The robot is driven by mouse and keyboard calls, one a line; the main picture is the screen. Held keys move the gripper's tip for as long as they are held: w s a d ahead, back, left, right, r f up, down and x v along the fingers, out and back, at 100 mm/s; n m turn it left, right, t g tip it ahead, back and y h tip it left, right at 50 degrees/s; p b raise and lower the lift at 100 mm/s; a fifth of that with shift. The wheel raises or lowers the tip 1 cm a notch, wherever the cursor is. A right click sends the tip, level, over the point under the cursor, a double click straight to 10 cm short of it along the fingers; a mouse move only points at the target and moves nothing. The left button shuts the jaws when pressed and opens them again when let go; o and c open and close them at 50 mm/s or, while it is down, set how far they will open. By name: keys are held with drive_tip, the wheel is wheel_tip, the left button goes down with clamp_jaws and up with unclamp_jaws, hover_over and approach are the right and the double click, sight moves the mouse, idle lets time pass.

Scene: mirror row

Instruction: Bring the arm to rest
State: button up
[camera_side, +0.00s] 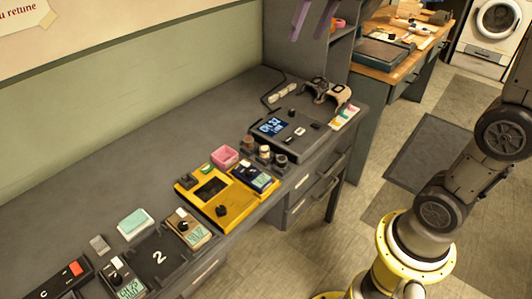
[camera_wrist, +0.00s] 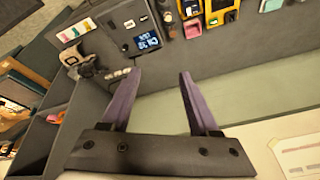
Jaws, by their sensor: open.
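My gripper (camera_side: 309,36) hangs at the top of the side view, where only its two purple fingers show. They are apart and nothing is between them. In the wrist view my gripper (camera_wrist: 161,73) is also open and empty, with both fingers pointing up the picture toward the desk. It appears above the far end of the grey desk (camera_side: 120,155), touching nothing. My arm stands on a yellow-ringed base at the lower right of the side view; its upper part is cut off by the frame.
A yellow device (camera_side: 228,212), a dark console with a lit display (camera_side: 272,125), a pink box (camera_side: 224,157) and several small devices line the desk. Open floor (camera_side: 330,215) lies in front.

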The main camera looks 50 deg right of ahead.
drive_tip(key=s+a+f+n+t, duration=0.1)
drive_tip(key=s+a+f, duration=0.15)
drive_tip(key=s, duration=0.45)
drive_tip(key=s+a+f+n, duration=0.2)
drive_tip(key=s+a, duration=0.1)
drive_tip(key=s, duration=0.4)
drive_tip(key=s+f+n, duration=0.2)
drive_tip(key=s+f, duration=0.4)
drive_tip(key=f, duration=0.2)
drive_tip(key=shift+a+f+y, duration=0.15)
drive_tip(key=shift+f+y, duration=0.15)
drive_tip(key=shift+f, duration=0.1)
